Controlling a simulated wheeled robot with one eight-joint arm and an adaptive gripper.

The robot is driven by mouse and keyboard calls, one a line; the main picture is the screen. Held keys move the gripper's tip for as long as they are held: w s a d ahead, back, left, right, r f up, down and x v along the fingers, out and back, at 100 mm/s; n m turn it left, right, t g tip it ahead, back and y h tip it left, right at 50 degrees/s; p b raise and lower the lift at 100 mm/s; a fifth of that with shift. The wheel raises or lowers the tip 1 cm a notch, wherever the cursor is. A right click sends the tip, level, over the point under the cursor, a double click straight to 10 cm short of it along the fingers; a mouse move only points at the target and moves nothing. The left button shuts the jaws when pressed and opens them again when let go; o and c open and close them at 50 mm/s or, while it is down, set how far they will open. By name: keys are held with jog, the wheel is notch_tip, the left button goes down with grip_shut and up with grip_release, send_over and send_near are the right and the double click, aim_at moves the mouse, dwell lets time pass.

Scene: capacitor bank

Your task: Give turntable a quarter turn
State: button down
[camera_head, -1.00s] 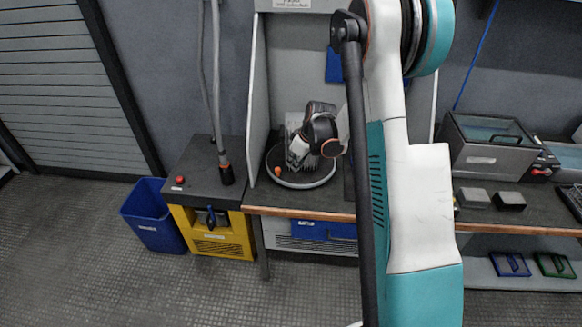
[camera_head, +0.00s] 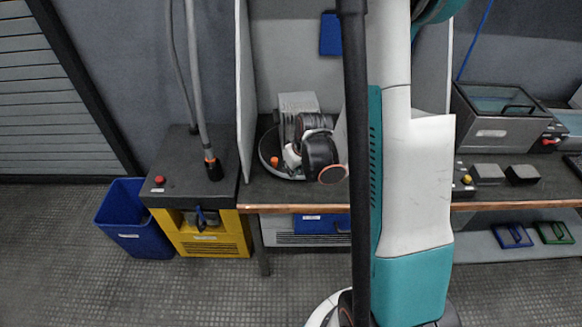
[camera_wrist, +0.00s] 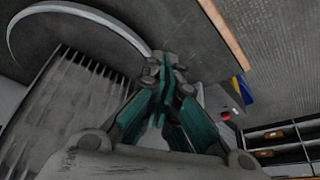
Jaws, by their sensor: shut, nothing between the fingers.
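The turntable (camera_head: 264,150) is a dark disc with a pale rim on the bench, inside a grey booth. A grey finned block (camera_head: 297,102) stands on it, and a small orange knob (camera_head: 274,161) shows near its left front edge. My wrist hides the turntable's right and front parts. In the wrist view the turntable (camera_wrist: 70,30) and the block's fins (camera_wrist: 65,100) lie to the left of my gripper (camera_wrist: 165,62). My gripper is shut and empty, its tips near the rim. I cannot tell whether it touches anything.
The booth's left wall (camera_head: 243,90) stands close beside the turntable. A yellow cabinet (camera_head: 228,245) with a hose and a blue bin (camera_head: 138,220) are to the left. A lidded grey box (camera_head: 495,130) and small dark blocks are on the bench at right.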

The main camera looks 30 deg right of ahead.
aim_at(279, 172)
jog(key=b+x, duration=0.2)
jog(key=x, duration=0.3)
jog(key=shift+f, duration=0.4)
jog(key=w, duration=0.3)
jog(key=shift+w+r+b, duration=0.1)
jog(key=shift+r+b, duration=0.05)
jog(key=shift+b, duration=0.2)
jog(key=shift+w, duration=0.4)
